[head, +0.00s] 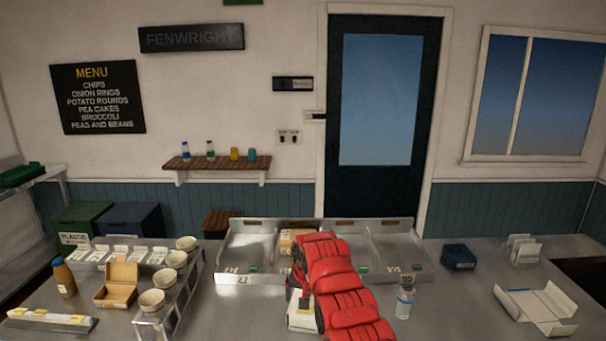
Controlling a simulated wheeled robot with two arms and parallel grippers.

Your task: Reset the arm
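My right arm, with red covers, comes in from the bottom and reaches up over the middle of the steel counter (235,315). Its far end bends down, and the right gripper (302,301) is low beside the red links, partly hidden by them. Just under or behind the gripper is a small white box (303,322) on the counter, partly covered by the arm. I cannot tell whether the fingers touch the box or whether they are open. My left arm and gripper do not show.
A divided metal tray (250,277) stands behind the arm, with a tan box (287,243) in it. A clear bottle (404,302) stands close to the arm's right. At left are cups (151,300), an open cardboard box (117,285) and a brown bottle (64,277). An open white carton (540,306) lies at right.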

